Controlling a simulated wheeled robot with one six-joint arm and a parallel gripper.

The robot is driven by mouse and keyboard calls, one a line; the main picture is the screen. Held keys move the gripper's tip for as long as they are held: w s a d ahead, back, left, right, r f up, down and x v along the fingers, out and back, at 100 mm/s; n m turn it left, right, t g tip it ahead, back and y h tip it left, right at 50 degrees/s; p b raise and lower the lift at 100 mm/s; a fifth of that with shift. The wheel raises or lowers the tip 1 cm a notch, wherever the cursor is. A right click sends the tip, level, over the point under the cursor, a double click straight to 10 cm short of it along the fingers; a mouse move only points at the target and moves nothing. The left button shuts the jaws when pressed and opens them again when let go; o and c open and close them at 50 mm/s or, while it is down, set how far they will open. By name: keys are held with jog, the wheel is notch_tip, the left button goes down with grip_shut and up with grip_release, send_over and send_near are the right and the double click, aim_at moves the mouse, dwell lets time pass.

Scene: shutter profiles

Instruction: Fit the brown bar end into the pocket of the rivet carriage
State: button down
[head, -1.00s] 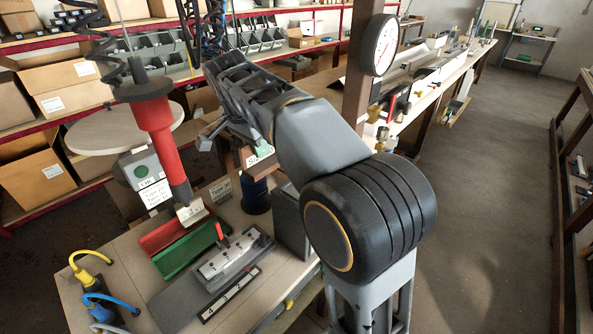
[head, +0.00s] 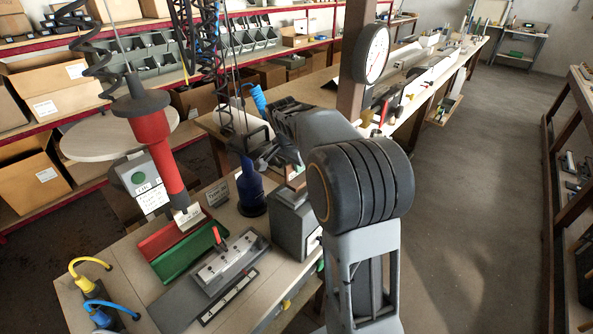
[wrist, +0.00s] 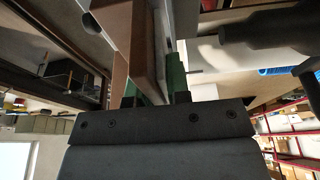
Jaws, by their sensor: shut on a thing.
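The brown bar (wrist: 146,55) runs up from between the green fingertips of my gripper (wrist: 158,88) in the wrist view; its far end is out of clear sight. My gripper is shut on it. In the head view my gripper (head: 268,152) is small and partly hidden by dark cables and my arm, above and behind the bench, apart from the carriage. What looks like the rivet carriage (head: 226,262), a pale block with a red lever on a grey plate, lies on the bench. I cannot make out its pocket.
A red riveting tool (head: 150,135) hangs over the bench left of my gripper. Red (head: 172,240) and green (head: 190,253) trays lie behind the carriage. A blue bottle (head: 249,188) and a grey box (head: 296,228) stand to the right. A post carries a dial (head: 372,54).

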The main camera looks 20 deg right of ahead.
notch_tip(320, 180, down, 2)
jog(key=shift+f, duration=0.15)
jog(key=shift+s+a+f, duration=0.1)
jog(key=shift+f, duration=0.3)
jog(key=c, duration=1.6)
grip_release()
jog(key=shift+f, duration=0.1)
jog(key=o, duration=0.3)
jog(key=shift+o, duration=1)
